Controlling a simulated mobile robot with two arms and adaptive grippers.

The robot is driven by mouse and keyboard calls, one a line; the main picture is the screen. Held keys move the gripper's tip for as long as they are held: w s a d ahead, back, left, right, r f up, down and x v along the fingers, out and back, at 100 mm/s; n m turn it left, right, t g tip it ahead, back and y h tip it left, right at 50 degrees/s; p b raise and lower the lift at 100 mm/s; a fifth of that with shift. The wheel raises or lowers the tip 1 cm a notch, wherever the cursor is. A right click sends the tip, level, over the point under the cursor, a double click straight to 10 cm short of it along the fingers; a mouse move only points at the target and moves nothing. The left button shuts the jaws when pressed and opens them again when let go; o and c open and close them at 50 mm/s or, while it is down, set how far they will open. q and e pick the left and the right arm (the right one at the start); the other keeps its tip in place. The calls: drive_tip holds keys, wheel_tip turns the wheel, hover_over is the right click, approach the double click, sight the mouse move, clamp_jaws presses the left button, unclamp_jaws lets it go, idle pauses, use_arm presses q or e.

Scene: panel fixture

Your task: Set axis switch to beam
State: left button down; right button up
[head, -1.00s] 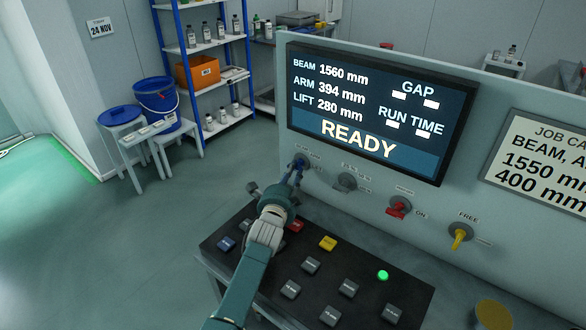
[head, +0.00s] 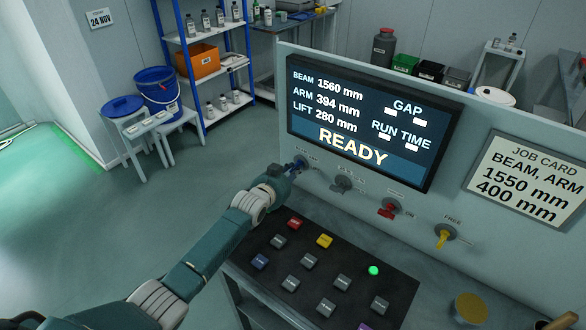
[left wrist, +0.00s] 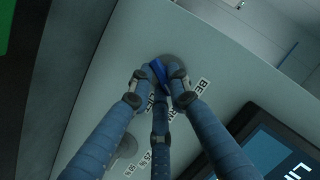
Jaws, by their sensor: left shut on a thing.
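The axis switch is a blue lever knob (head: 301,162) on a grey round base at the left end of the switch row under the display. My left gripper (head: 290,171) is at this knob. In the left wrist view its fingers (left wrist: 160,80) are shut on the blue knob (left wrist: 157,69), one on each side. A printed label starting with "BE" (left wrist: 202,85) is beside the knob. The fingers partly cover the labels, and I cannot tell which one the knob points to. My right gripper is out of view.
The display (head: 372,124) reads beam 1560 mm, arm 394 mm, lift 280 mm, READY. A grey switch (head: 342,184), a red switch (head: 388,208) and a yellow switch (head: 443,236) stand to the right. A button console (head: 300,262) lies below. The job card (head: 530,180) reads 1550 mm, 400 mm.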

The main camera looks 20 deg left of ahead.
use_arm(q)
drive_tip(key=shift+a+n+g+h+b, duration=0.1)
drive_tip(key=shift+n+g+h+b, duration=0.35)
drive_tip(key=shift+n+b, duration=0.8)
drive_tip(key=shift+n+g+h+b, duration=0.15)
drive_tip(key=shift+n+h+b, duration=0.6)
drive_tip(key=shift+b, duration=1)
drive_tip(key=c, duration=1.7)
unclamp_jaws()
drive_tip(key=shift+r, duration=0.1)
drive_tip(key=shift+o, duration=0.2)
drive_tip(key=v, duration=1.2)
